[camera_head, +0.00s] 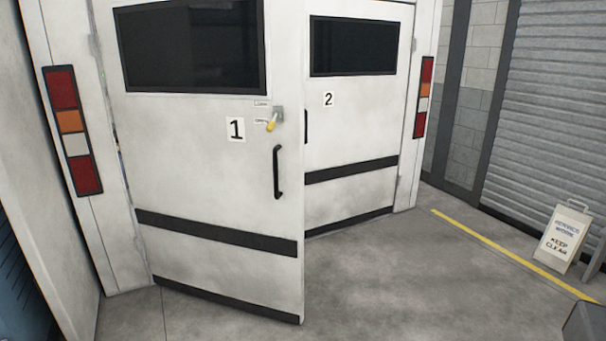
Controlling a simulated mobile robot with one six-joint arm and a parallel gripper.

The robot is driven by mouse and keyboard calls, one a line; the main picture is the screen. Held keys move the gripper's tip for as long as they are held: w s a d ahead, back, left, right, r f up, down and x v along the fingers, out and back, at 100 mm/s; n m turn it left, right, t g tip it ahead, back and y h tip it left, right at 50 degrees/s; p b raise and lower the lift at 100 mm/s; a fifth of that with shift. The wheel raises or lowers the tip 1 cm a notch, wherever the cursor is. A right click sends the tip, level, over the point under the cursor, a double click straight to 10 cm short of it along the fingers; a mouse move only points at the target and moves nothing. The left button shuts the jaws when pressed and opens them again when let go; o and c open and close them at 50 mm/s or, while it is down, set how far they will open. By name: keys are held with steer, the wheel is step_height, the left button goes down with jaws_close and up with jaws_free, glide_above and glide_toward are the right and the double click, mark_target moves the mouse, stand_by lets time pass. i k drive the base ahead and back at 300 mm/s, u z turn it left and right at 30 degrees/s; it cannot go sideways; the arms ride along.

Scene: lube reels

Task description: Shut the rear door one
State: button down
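Rear door one (200,165) is a white panel with a dark window, a "1" label and a dark stripe. It is hinged at its left and stands ajar, its right edge swung out toward me. A black vertical handle (278,172) is on its right side. A yellow latch lever (271,125) on a grey plate sits above the handle. Rear door two (350,130), marked "2", is behind and to the right, partly covered by door one's edge. My gripper is not in view.
Tail lights flank the doors at left (70,130) and right (423,97). A "keep clear" floor sign (563,236) stands at the right beyond a yellow floor line (500,250). The grey floor (390,285) before door two is clear. A roller shutter (550,110) is at the right.

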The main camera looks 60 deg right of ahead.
mark_target(195, 88)
steer(key=u, duration=0.1)
steer(key=i, duration=0.95)
steer(key=z, duration=0.05)
